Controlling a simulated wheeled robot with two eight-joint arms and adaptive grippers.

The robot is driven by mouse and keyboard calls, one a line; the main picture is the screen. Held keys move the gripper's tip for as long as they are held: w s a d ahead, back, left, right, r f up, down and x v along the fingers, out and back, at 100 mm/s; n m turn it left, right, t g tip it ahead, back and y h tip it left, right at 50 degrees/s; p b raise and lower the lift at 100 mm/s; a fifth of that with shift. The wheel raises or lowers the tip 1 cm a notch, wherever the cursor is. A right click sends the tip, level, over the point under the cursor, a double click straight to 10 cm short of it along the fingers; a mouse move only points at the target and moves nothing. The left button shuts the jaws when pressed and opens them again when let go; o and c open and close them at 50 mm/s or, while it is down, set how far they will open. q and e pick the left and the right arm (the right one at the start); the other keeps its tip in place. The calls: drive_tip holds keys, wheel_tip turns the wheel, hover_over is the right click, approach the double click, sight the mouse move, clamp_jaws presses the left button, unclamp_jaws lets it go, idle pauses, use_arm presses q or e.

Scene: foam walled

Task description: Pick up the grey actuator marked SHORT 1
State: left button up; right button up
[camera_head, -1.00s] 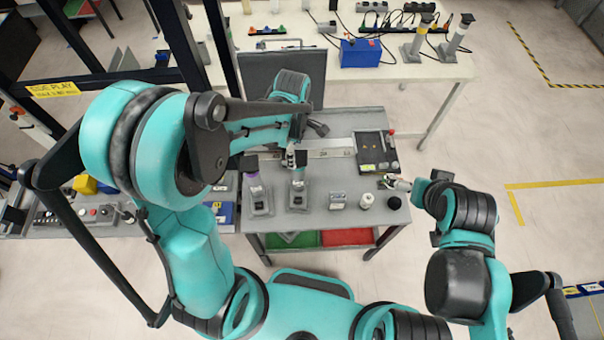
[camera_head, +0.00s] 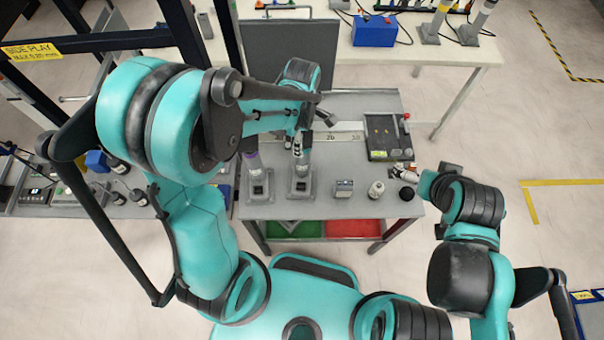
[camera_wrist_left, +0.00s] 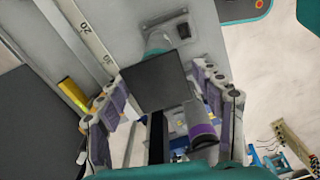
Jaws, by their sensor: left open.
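Two grey upright actuators stand in grey holders on the grey table in the head view: one with a purple band (camera_head: 254,162) and, to its right, one with a teal band (camera_head: 304,160). No SHORT 1 marking is readable. My left gripper (camera_head: 299,140) is at the upper part of the teal-banded one and partly hides it. In the left wrist view its fingers (camera_wrist_left: 163,100) are spread either side of a dark square top (camera_wrist_left: 155,80); contact cannot be told. The purple-banded actuator (camera_wrist_left: 202,125) shows there at lower right. My right gripper (camera_head: 407,170) is small at the table's right side.
A small grey block (camera_head: 343,188), a white cylinder (camera_head: 376,190) and a black ball (camera_head: 407,193) sit along the front edge. A ruler strip (camera_head: 345,138) crosses the table. A dark panel (camera_head: 275,50) stands behind.

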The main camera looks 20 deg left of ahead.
use_arm(q)
drive_tip(key=b, duration=0.1)
hover_over(302, 168)
drive_tip(key=w, duration=0.3)
wheel_tip(302, 168, down, 7)
drive_tip(key=shift+s+a, duration=0.15)
drive_tip(key=shift+s, duration=0.1)
drive_tip(key=shift+s+r, duration=0.1)
clamp_jaws()
